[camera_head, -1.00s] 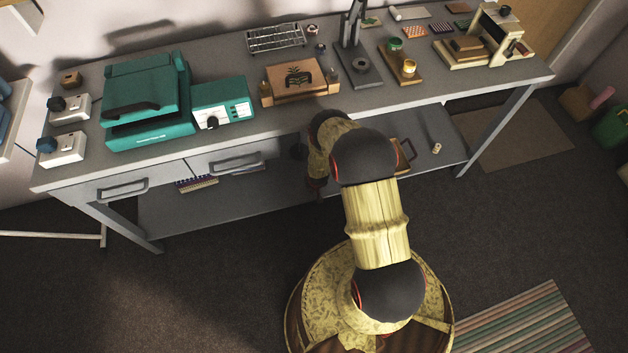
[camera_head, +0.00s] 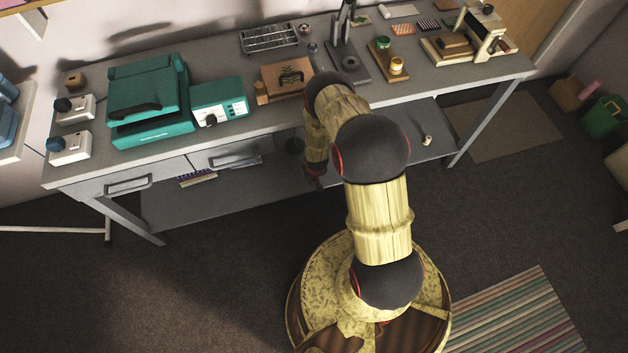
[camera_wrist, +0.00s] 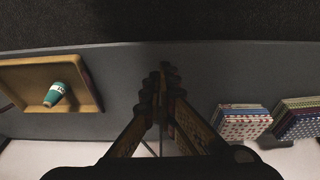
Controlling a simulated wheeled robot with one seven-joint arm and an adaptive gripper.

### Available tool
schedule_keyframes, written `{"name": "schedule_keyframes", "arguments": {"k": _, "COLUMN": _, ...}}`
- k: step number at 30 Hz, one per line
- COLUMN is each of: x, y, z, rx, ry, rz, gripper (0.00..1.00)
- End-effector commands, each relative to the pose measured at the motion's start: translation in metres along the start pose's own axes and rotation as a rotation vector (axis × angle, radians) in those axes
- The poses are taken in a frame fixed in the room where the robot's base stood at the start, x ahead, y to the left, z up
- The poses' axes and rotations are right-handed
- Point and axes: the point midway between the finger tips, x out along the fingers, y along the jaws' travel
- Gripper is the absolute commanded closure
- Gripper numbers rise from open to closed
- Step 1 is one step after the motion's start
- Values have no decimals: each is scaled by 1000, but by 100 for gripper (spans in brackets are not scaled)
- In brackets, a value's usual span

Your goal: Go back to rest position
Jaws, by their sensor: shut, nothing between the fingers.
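My gripper (camera_wrist: 163,82) is in the middle of the wrist view, its fingertips together with nothing between them. It points over a grey shelf (camera_wrist: 205,70). In the head view my arm rises from its base and bends down at the front of the workbench (camera_head: 240,133); the gripper end hangs near the lower shelf (camera_head: 240,200), and its fingertips are hard to make out there.
In the wrist view a wooden tray (camera_wrist: 92,85) holds a tilted teal spool (camera_wrist: 55,94) at left; stacks of patterned fabric (camera_wrist: 242,122) lie at right. A teal press (camera_head: 150,100) and wooden block stand on the bench. A striped rug (camera_head: 520,315) lies at right.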

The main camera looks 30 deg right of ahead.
Motion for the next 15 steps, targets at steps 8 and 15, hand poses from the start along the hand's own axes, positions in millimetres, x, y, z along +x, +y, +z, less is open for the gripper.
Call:
{"name": "schedule_keyframes", "arguments": {"k": 8, "x": -7, "y": -1, "z": -3, "rx": -2, "ry": -9, "rz": 0, "gripper": 100}}
{"name": "schedule_keyframes", "arguments": {"k": 15, "x": -7, "y": -1, "z": 10, "rx": -2, "ry": -55, "rz": 1, "gripper": 100}}
